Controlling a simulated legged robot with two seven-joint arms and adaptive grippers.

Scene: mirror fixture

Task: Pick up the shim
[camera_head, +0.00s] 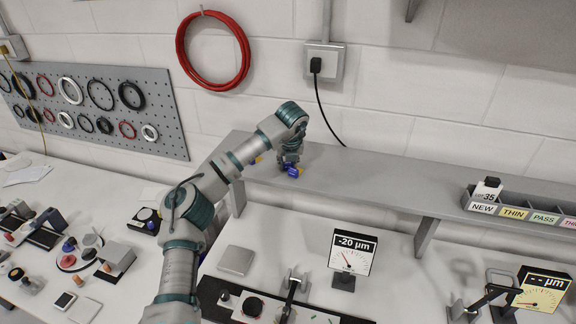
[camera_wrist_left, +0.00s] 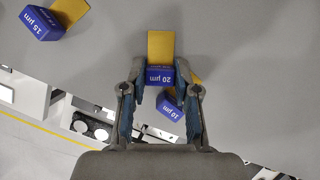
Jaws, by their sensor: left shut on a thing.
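My left gripper (camera_head: 291,160) is at the grey shelf (camera_head: 375,185) in the head view, pointing down. In the left wrist view the gripper (camera_wrist_left: 164,80) is shut on the 20 µm shim (camera_wrist_left: 160,77), a blue block with a yellow tab, which sits between its fingertips. The 10 µm shim (camera_wrist_left: 172,105) lies tilted just beside it, partly hidden by the right finger. The 15 µm shim (camera_wrist_left: 42,24) lies apart at the upper left. In the head view only bits of blue (camera_head: 294,172) and yellow show under the gripper. My right gripper is not in view.
A tray (camera_head: 510,205) labelled NEW, THIN and PASS stands on the shelf's right end. The shelf between is clear. Below stand a gauge reading -20 µm (camera_head: 352,253) and a yellow gauge (camera_head: 540,291). A black cable (camera_head: 322,105) hangs behind the shelf.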

